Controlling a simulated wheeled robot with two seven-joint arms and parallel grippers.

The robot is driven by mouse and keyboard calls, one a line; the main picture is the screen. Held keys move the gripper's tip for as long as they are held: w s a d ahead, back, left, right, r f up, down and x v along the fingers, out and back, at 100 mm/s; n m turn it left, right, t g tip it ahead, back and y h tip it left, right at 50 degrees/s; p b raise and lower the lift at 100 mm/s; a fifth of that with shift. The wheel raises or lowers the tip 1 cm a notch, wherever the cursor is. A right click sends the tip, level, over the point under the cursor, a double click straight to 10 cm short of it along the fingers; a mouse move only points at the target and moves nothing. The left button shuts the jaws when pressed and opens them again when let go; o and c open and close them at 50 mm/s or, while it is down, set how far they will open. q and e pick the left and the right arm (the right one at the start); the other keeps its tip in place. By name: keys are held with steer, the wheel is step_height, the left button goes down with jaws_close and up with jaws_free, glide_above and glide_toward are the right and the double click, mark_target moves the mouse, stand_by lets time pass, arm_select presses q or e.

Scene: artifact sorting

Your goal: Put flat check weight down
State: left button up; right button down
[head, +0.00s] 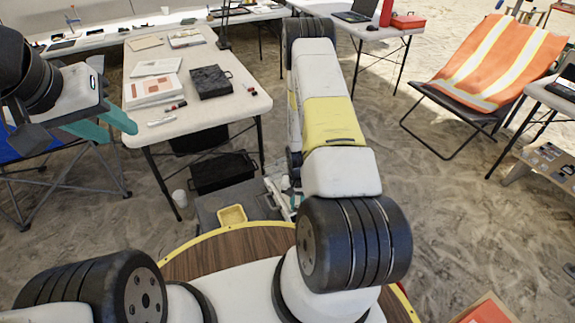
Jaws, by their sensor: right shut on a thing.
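My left gripper (118,136) is at the left, beside the front-left corner of the white table. Its two teal fingers stand apart and nothing shows between them. My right arm reaches forward through the middle of the view and hides most of its own hand. A small grey and teal part of my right gripper (294,202) shows low beside the arm, right of a yellow tray (232,215). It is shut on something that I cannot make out. I cannot pick out the flat check weight.
The white table (225,107) holds a black case (210,82), papers and markers. An orange-striped chair (490,65) stands at the right. A laptop table is at the back. Open floor lies right of my arm.

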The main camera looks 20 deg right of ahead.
steer(key=w+d, duration=0.2)
steer(key=w, duration=0.2)
steer(key=w+d+f, duration=0.1)
steer(key=w+d, duration=0.1)
steer(key=w, duration=0.3)
steer(key=w+d, duration=0.2)
steer(key=w, duration=0.3)
steer(key=shift+w+d+f, duration=0.1)
steer(key=shift+d+f, duration=0.25)
steer(key=shift+f, duration=1.65)
steer(key=shift+f, duration=0.1)
steer(key=c, duration=1.3)
jaws_free()
